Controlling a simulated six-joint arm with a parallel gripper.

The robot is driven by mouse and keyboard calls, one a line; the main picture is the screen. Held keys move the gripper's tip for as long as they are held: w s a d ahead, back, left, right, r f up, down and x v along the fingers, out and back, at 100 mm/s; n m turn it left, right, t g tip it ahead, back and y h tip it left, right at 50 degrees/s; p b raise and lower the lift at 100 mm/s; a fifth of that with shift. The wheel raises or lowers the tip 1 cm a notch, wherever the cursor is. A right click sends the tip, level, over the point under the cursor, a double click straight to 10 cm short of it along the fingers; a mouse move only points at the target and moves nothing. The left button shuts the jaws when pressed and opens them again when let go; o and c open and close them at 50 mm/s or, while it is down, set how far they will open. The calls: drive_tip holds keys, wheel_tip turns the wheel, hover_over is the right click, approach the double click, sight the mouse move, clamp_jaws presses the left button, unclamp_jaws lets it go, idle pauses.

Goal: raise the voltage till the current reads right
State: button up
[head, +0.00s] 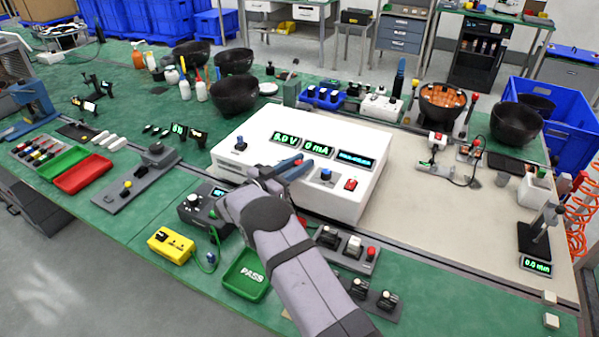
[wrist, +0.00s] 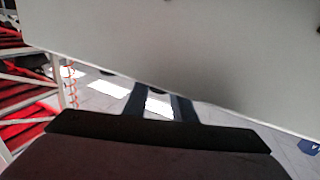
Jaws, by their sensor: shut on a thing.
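The white power unit (head: 330,128) stands on the bench. Its green voltage display (head: 285,138) seems to read 5.0 V, though the first digit is not sharp. The current display (head: 318,147) reads 0 mA. A blue-topped knob (head: 240,143) stands at its left, another blue knob (head: 326,175) at its right, with a red switch (head: 350,184) beside that. My gripper (head: 297,166) is low over the unit's front, between the two knobs. It is shut on a small dark part (wrist: 155,89), apparently a knob, mostly hidden. The fingers also show in the wrist view (wrist: 160,104).
A blue text display (head: 356,161) on the unit is too small to read. A green PASS tray (head: 247,275), a yellow meter (head: 171,245) and a switch block (head: 346,248) lie close around my arm.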

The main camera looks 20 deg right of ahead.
sight(296, 165)
drive_tip(key=shift+r, duration=0.1)
drive_tip(key=o, duration=1)
drive_tip(key=shift+a, duration=0.1)
drive_tip(key=shift+s+a, duration=0.15)
drive_tip(key=shift+a, duration=0.1)
drive_tip(key=shift+b+v, duration=1.05)
drive_tip(key=shift+v, duration=2.25)
